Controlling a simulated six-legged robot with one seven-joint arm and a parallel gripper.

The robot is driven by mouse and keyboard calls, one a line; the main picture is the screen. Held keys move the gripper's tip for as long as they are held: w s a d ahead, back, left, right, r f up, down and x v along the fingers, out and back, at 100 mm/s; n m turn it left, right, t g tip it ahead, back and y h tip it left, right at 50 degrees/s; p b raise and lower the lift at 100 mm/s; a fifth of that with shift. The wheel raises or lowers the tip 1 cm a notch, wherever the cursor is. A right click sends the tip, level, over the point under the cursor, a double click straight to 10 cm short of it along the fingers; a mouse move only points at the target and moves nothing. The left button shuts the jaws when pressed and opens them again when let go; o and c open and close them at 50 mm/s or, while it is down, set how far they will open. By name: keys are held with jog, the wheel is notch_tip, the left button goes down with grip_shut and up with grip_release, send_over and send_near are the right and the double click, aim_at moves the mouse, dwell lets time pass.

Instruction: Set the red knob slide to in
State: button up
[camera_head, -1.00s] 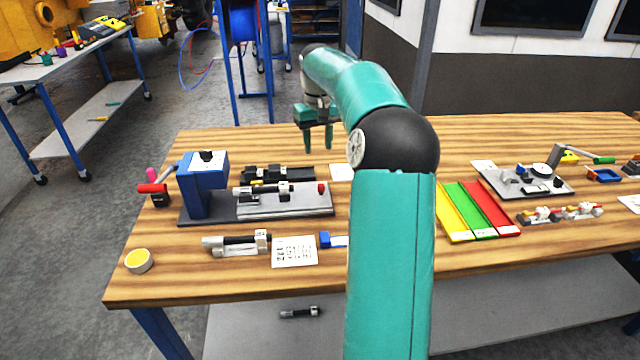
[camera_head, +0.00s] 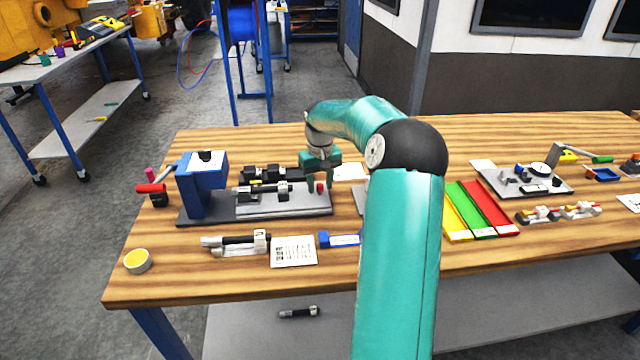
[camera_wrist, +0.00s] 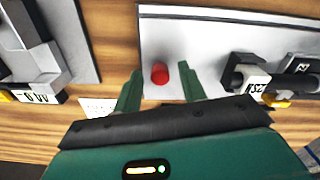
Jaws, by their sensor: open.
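The red knob (camera_head: 320,187) stands at the right end of the grey plate (camera_head: 285,208) of the blue press-like fixture (camera_head: 203,185). In the wrist view the red knob (camera_wrist: 159,73) shows between my two fingers, a little beyond the fingertips. My gripper (camera_head: 322,190) is open and empty, with its green fingers pointing down around the knob's place. In the wrist view my gripper (camera_wrist: 160,85) has one finger on each side of the knob, with gaps to both. I cannot tell the finger height above the plate or the slide's setting.
A black and white clamp part (camera_head: 262,190) sits on the plate to the left. A printed card (camera_head: 293,251) and a blue block (camera_head: 339,240) lie in front. Yellow, green and red trays (camera_head: 480,210) lie to the right.

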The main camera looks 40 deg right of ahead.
aim_at(291, 185)
jog(key=shift+f, duration=0.2)
jog(key=shift+c, duration=0.4)
grip_shut()
jog(key=shift+w+a+r, duration=0.1)
jog(key=shift+w+a, duration=0.65)
jog(key=shift+a, duration=0.35)
jog(key=shift+w+a+f, duration=0.1)
jog(key=shift+w+a, duration=0.7)
jog(key=shift+a, duration=0.3)
jog(key=shift+w+a+r, duration=0.1)
jog(key=shift+w+a, duration=0.65)
jog(key=shift+a, duration=0.45)
